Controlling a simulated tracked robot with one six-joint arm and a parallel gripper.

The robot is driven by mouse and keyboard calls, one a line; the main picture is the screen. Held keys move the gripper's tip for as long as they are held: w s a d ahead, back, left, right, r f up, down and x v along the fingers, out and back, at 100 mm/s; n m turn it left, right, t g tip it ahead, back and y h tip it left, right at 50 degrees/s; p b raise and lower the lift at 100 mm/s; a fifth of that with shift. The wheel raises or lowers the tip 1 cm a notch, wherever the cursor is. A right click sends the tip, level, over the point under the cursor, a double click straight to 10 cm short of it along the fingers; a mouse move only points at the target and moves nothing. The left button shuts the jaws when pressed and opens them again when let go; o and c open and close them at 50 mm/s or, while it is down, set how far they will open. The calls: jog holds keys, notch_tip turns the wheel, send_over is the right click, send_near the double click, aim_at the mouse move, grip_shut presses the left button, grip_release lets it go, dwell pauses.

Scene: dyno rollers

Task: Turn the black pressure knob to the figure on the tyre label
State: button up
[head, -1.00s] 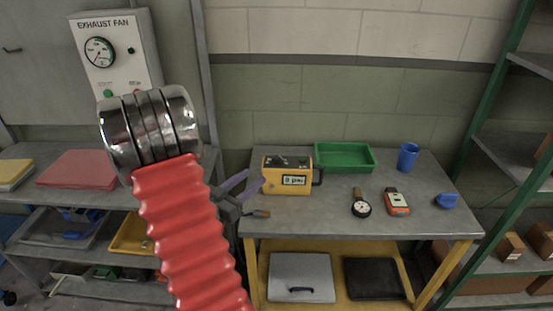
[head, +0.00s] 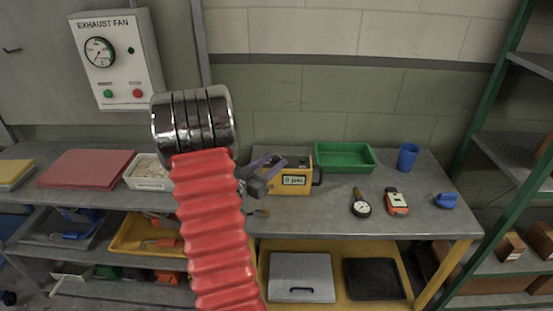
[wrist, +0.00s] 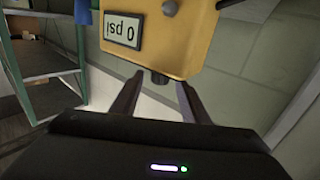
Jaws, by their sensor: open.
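A yellow inflator box (head: 291,185) stands on the grey bench, its small display reading 0 psi. In the wrist view the box (wrist: 190,40) appears upside down, and a short black knob (wrist: 160,79) sticks out of the side facing me. My gripper (wrist: 156,88) is open, with one finger on each side of the knob near the fingertips. I cannot tell whether either finger touches it. In the head view my gripper (head: 270,172) is at the box's left side, partly hidden by my red arm. I cannot make out a tyre label.
A green tray (head: 345,157) lies behind the box. A blue cup (head: 407,157), a round gauge (head: 361,208), an orange handheld meter (head: 397,203) and a blue item (head: 446,201) sit to the right. A wall panel marked EXHAUST FAN (head: 122,75) hangs at left.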

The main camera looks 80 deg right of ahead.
jog(key=shift+x, duration=1.4)
grip_shut()
